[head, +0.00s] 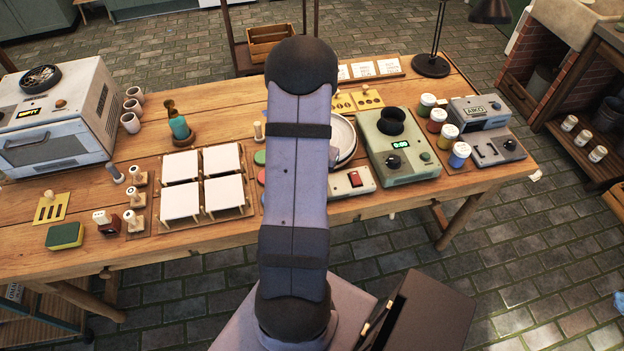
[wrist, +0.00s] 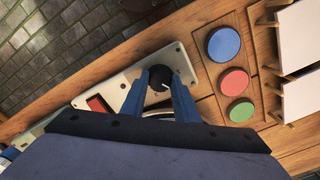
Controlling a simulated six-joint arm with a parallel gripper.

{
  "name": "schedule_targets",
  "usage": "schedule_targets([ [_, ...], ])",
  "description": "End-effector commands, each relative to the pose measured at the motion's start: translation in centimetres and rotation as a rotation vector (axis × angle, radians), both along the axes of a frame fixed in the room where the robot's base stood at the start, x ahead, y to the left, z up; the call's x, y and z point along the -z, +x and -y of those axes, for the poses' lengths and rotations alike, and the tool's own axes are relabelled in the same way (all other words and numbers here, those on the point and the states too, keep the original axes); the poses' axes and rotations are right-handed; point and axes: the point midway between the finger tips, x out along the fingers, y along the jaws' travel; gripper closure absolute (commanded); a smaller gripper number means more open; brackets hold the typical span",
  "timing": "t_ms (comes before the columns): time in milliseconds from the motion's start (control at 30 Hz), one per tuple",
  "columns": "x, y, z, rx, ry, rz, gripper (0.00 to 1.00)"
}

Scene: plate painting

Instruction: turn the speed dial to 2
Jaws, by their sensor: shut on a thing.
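The black speed dial (wrist: 159,76) sits on a pale control box (wrist: 120,88) in the wrist view. A short white mark on the dial points toward the lower right of that picture. My gripper (wrist: 160,82) has its two blue fingers on either side of the dial, shut on it. The numbers around the dial are too small or covered to read. A red rocker switch (wrist: 97,104) is on the same box. In the head view the box (head: 342,187) shows beside my arm, which hides the dial and my gripper.
Blue (wrist: 224,44), red (wrist: 233,81) and green (wrist: 241,111) discs lie beside the box. White tiles (head: 202,178) stand on a rack to the left. A green-grey device (head: 412,165) with its own knob stands to the right. The table's front edge is close to the box.

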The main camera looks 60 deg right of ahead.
Motion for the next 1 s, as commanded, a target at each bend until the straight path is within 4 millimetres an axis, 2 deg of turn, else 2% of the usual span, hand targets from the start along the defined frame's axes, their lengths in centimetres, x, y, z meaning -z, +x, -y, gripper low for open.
schedule_targets([
  [400,-0.09,0.06,0.1,0.193,-0.003,0.001,0.95],
  [933,-0.1,0.07,0.14,0.216,-0.004,0.001,0.95],
  [967,-0.1,0.07,0.14,0.216,-0.004,0.001,0.65],
  [1000,-0.09,0.06,0.13,0.216,-0.004,0.001,0.56],
])
